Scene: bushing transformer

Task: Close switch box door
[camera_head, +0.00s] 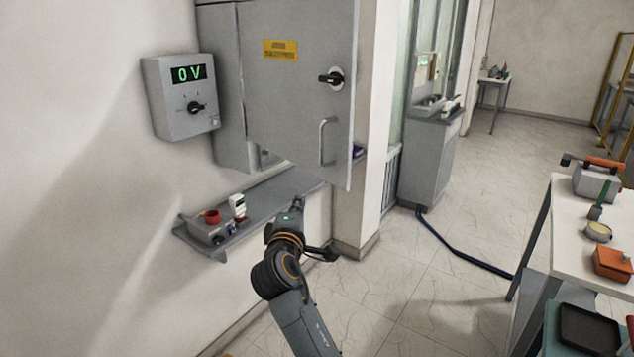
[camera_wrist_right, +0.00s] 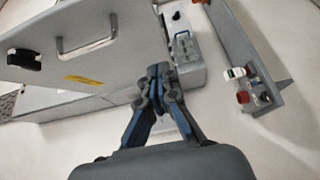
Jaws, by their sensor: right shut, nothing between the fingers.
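The grey switch box (camera_head: 229,85) hangs on the wall, and its door (camera_head: 300,105) stands swung outward. The door carries a yellow label (camera_head: 281,50), a black rotary knob (camera_head: 331,78) and a metal handle (camera_head: 326,142). In the right wrist view the door (camera_wrist_right: 110,60) fills the upper left, with its handle (camera_wrist_right: 84,38). My right gripper (camera_head: 298,203) is below the door in the head view, partly hidden by my own wrist. In the wrist view the right gripper (camera_wrist_right: 158,72) is shut and empty, close to the door's edge; contact cannot be told. My left gripper is not in view.
A voltage panel (camera_head: 181,97) reading 0 V is left of the box. A white table (camera_head: 557,215) with tools stands at right. The middle floor is mostly clear.

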